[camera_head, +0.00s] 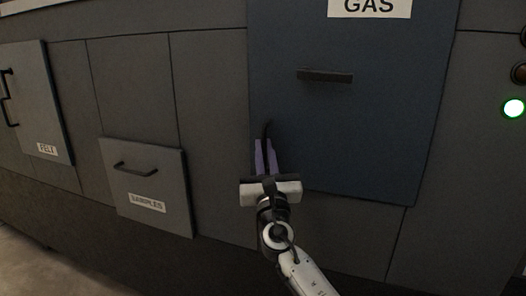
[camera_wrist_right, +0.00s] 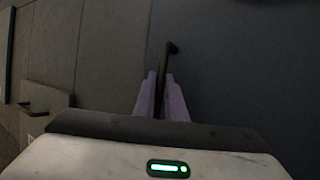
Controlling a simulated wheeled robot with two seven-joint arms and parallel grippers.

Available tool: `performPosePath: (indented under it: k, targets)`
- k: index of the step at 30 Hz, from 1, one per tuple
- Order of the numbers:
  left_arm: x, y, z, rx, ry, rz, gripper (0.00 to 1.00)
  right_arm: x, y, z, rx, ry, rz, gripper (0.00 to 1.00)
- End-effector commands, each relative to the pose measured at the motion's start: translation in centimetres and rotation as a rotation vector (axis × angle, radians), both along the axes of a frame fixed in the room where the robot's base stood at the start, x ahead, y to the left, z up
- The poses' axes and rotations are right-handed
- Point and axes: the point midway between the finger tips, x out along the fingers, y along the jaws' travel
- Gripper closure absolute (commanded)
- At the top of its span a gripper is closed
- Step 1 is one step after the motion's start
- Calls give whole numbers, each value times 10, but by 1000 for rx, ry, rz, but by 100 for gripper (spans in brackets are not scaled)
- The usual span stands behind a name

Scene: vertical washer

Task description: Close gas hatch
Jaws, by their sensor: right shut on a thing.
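The gas hatch (camera_head: 370,125) is a large dark blue panel with a white GAS label (camera_head: 370,7) at its top. A dark horizontal handle (camera_head: 325,76) sits on its upper face. A thin dark upright handle (camera_head: 267,129) with a bent tip is near the hatch's lower left edge, and it also shows in the right wrist view (camera_wrist_right: 167,56). My right gripper (camera_head: 265,147), with purple fingers, is shut on this upright handle. Its fingers also show in the wrist view (camera_wrist_right: 161,88). I cannot tell whether the hatch stands slightly ajar. My left gripper is not in view.
A SAMPLES hatch (camera_head: 165,190) with a dark handle is to the left, low on the grey front. A FELT-like labelled panel (camera_head: 38,95) is at the far left. A lit green button (camera_head: 513,108) is at the right edge. Floor shows at lower left.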

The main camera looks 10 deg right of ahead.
Motion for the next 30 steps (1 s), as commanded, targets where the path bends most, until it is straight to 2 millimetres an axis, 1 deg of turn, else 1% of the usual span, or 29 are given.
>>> performPosePath:
  k: [1, 2, 11, 14, 17, 20, 24, 27, 30]
  targets:
    - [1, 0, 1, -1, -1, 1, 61, 2, -2, 4, -5, -3, -3, 84]
    - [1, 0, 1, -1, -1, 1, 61, 2, -2, 4, -4, -3, -3, 82]
    - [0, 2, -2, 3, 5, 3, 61, 2, -5, 4, 0, -4, -7, 82]
    - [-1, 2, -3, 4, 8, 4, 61, -1, -5, 3, 1, -4, -8, 82]
    - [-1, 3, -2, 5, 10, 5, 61, -11, -5, -2, 1, -3, -7, 82]
    - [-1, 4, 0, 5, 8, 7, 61, -28, -3, -9, 1, -2, -4, 82]
    - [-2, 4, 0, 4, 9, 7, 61, -56, -1, -21, -1, -2, -2, 82]
    - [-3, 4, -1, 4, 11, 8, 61, -73, 0, -27, -3, -3, -1, 82]
    - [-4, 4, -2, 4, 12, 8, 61, -86, 1, -32, -4, -5, 1, 82]
